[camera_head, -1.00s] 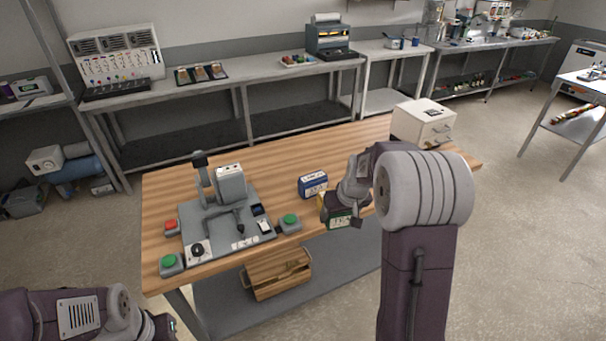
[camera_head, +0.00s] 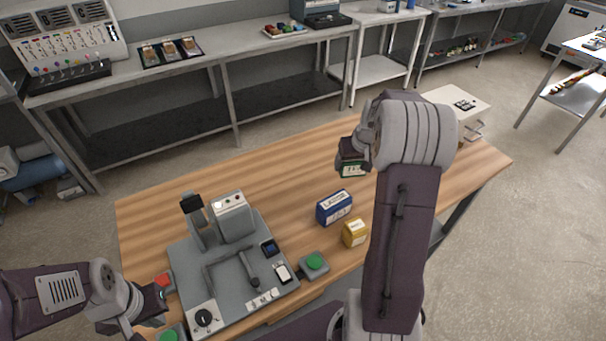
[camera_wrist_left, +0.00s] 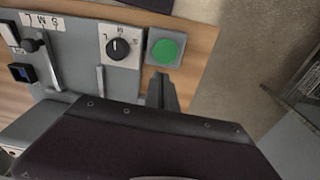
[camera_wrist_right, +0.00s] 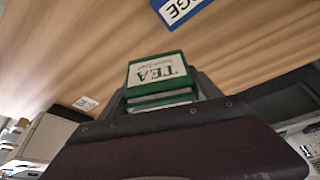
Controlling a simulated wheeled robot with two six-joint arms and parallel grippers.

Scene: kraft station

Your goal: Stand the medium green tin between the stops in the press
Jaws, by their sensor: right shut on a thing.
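The green tin (camera_head: 352,171), labelled TEA in the right wrist view (camera_wrist_right: 157,72), is in my right gripper (camera_head: 353,156). That gripper is shut on it, over the table behind the blue tin. The press (camera_head: 228,222) stands on the left of the table, with a grey base plate (camera_head: 205,290). Bars and a dark lever lie on the plate; I cannot tell the stops apart clearly. No tin shows in the press. My left gripper (camera_head: 152,300) is at the press's left side, near the red button; its opening is not clear.
A blue tin (camera_head: 334,207) and a yellow tin (camera_head: 355,233) stand right of the press. Green buttons (camera_head: 315,261) and a red button (camera_head: 163,281) flank it. A white drawer box (camera_head: 455,103) is at the table's far right. The table's back middle (camera_head: 265,165) is clear.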

